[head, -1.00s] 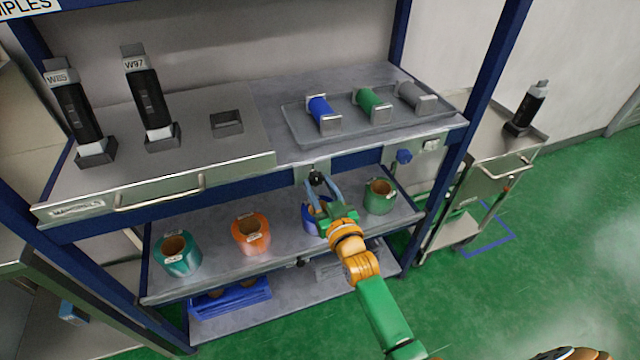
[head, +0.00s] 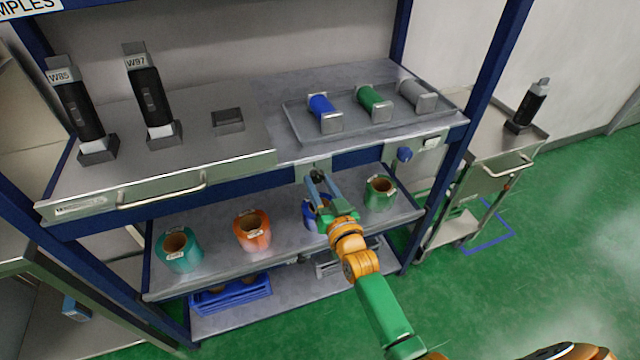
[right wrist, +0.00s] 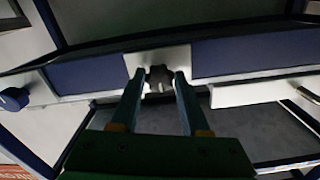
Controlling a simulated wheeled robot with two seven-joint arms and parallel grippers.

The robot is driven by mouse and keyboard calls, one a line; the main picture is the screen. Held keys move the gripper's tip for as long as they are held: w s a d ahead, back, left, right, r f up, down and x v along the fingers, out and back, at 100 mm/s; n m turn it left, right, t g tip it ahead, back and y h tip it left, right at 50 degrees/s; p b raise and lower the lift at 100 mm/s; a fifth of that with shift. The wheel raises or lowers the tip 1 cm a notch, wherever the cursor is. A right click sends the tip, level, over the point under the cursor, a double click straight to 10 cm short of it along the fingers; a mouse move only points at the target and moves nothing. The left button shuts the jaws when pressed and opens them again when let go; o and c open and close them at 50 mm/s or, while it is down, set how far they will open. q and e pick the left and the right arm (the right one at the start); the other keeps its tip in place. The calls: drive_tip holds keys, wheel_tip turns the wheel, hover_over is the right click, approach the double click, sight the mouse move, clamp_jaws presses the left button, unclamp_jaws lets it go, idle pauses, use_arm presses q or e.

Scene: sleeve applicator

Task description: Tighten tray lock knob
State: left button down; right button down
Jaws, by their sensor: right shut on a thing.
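The tray lock knob is small, black and lobed, on a metal plate (right wrist: 145,62) at the front edge of the workbench, below the steel tray (head: 296,128). In the right wrist view the knob (right wrist: 159,78) sits between my two fingertips. My right gripper (head: 320,180) reaches up to it from the lower right in the head view and is shut on it. The fingers partly cover the knob there. The right gripper (right wrist: 159,84) also shows in the wrist view with a finger on each side of the knob. My left gripper is out of view.
A blue knob (head: 404,154) is on the front edge to the right. A drawer front with a handle (head: 162,194) is to the left. Several tape rolls, such as the orange one (head: 252,232), stand on the shelf below, with a blue roll behind my gripper.

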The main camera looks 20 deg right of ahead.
drive_tip(key=shift+c, duration=2)
unclamp_jaws()
drive_tip(key=s, duration=0.7)
drive_tip(key=shift+d, duration=0.15)
drive_tip(key=s+a+f+n+g, duration=0.1)
drive_tip(key=s+f+g, duration=0.4)
drive_tip(key=f, duration=0.7)
drive_tip(key=s+a+f+n+g, duration=0.1)
drive_tip(key=s+f+n+g, duration=0.15)
drive_tip(key=s+f, duration=0.7)
drive_tip(key=s+d+f+g, duration=0.2)
drive_tip(key=s+f+g, duration=0.2)
drive_tip(key=s+f, duration=0.4)
drive_tip(key=s+d+f+n+g, duration=0.1)
drive_tip(key=s+d+f+g, duration=0.2)
drive_tip(key=s, duration=1.1)
wheel_tip(320, 180, down, 6)
drive_tip(key=shift+s+r+g+h, duration=0.1)
drive_tip(key=shift+s+g+h, duration=0.25)
drive_tip(key=shift+g, duration=0.9)
